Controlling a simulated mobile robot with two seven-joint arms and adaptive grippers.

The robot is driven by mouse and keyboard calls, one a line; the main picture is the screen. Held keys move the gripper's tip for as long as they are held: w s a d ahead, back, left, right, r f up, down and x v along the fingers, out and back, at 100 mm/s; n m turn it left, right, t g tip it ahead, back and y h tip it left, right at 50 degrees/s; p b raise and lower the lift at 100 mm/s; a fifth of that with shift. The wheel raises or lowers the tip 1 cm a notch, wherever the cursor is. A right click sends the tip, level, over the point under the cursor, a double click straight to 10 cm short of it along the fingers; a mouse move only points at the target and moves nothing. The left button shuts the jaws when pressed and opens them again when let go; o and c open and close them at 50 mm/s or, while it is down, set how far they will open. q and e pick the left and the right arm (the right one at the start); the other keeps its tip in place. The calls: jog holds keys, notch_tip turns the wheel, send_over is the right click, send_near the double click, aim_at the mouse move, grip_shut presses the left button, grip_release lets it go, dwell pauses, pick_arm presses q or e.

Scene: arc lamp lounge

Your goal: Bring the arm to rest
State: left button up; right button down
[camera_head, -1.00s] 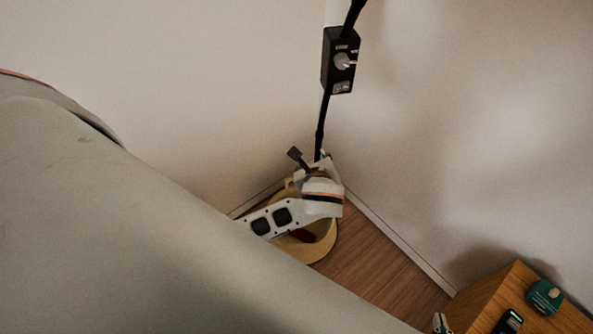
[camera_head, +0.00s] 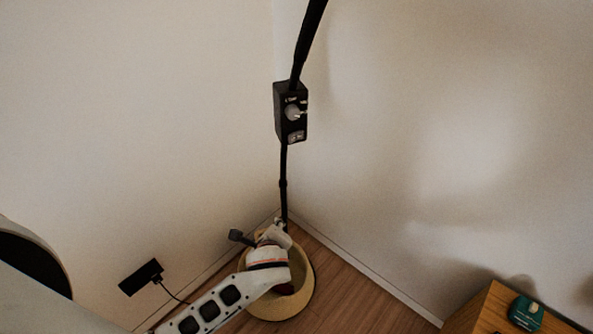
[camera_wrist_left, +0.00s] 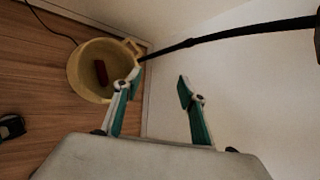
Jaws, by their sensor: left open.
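My left arm enters the head view from the lower left. My left gripper (camera_head: 260,233) hangs above a yellow basket, in front of the lower part of a black lamp pole. In the left wrist view the two fingers of this gripper (camera_wrist_left: 157,84) are spread apart with nothing between them. My right gripper is in neither view.
The yellow basket (camera_head: 302,297) stands on the wood floor in the corner; a red object (camera_wrist_left: 101,72) lies inside it. The black pole (camera_head: 284,180) carries a dimmer box (camera_head: 291,112). A wooden cabinet (camera_head: 482,314) with a teal item (camera_head: 526,313) is at lower right.

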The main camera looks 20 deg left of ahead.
pick_arm(q)
jog(key=s+d+f+n+h, duration=0.4)
jog(key=s+f+n, duration=0.3)
jog(key=s+n, duration=0.1)
jog(key=s+r+n+t+h, duration=0.1)
jog(key=s+n+h, duration=0.1)
jog(key=s+n, duration=0.4)
jog(key=a+n, duration=0.1)
jog(key=n, duration=0.2)
jog(key=shift+s+r+n+t+h, duration=0.3)
jog(key=shift+s+r+t+h, duration=0.05)
jog(key=shift+t+h, duration=0.05)
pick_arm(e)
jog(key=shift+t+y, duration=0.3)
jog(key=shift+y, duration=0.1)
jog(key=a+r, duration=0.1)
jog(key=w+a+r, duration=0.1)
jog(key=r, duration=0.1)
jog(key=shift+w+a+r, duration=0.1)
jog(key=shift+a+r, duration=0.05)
